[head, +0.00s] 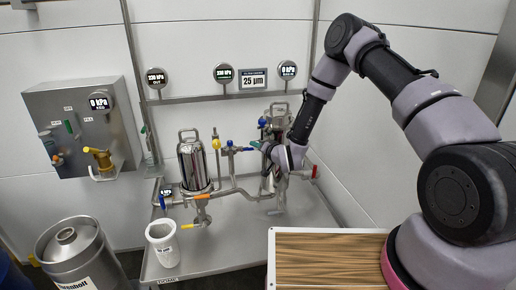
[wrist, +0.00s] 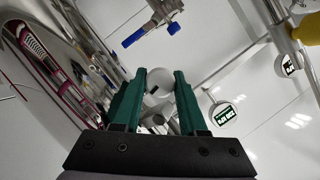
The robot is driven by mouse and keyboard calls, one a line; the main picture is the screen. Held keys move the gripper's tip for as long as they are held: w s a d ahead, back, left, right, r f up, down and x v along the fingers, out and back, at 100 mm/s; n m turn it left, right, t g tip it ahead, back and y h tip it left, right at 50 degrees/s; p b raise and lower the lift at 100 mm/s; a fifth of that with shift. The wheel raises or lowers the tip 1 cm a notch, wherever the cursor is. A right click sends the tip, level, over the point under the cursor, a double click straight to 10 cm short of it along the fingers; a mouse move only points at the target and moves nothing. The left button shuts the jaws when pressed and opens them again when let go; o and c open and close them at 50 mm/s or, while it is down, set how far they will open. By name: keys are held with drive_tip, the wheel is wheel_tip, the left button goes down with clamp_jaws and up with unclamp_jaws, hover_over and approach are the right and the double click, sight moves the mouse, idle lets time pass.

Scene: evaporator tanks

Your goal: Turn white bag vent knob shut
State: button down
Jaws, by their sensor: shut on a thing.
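My gripper (head: 257,145) reaches in from the right at the right-hand steel filter housing (head: 281,122). In the wrist view its two green fingers (wrist: 159,76) stand either side of a round white knob (wrist: 164,84) with a dark mark on its face. The gripper is shut on this knob, near the fingertips. In the head view the knob is hidden by the gripper and too small to make out. How far the knob is turned cannot be told.
A blue-handled valve (wrist: 174,27) is close above the fingertips in the wrist view. The left filter housing (head: 194,166) has a yellow knob (head: 216,144) beside it. A white bucket (head: 163,243) stands on the steel table (head: 235,248). Gauges (head: 223,73) line the wall.

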drive_tip(key=shift+n+h, duration=1)
drive_tip(key=shift+n, duration=0.4)
drive_tip(key=shift+c, duration=2.2)
unclamp_jaws()
drive_tip(key=shift+d, duration=0.1)
